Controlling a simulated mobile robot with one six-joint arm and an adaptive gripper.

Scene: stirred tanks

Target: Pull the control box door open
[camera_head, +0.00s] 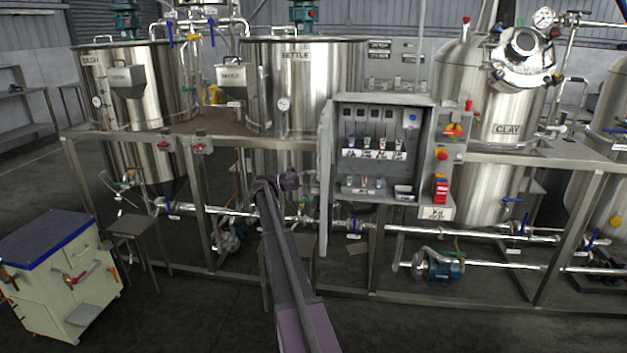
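The grey control box (425,125) is mounted on the tank frame at the centre, its front uncovered. Inside it several labelled switches and small coloured parts show. Its door (325,150) stands open at the left side of the box, seen nearly edge-on and swung out toward me. My arm reaches up from the bottom centre, and its wrist bends right toward the door. My gripper (310,176) is at the door's left face, about mid-height. It is small and dark here, so I cannot tell whether its fingers are apart or touch the door.
Steel tanks (300,75) stand behind the frame (580,158). Red and yellow switches (440,187) are on the box's right side. Pipes and a pump (440,265) run low below the box. A cream cabinet (60,275) stands at the lower left. The floor in front is mostly clear.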

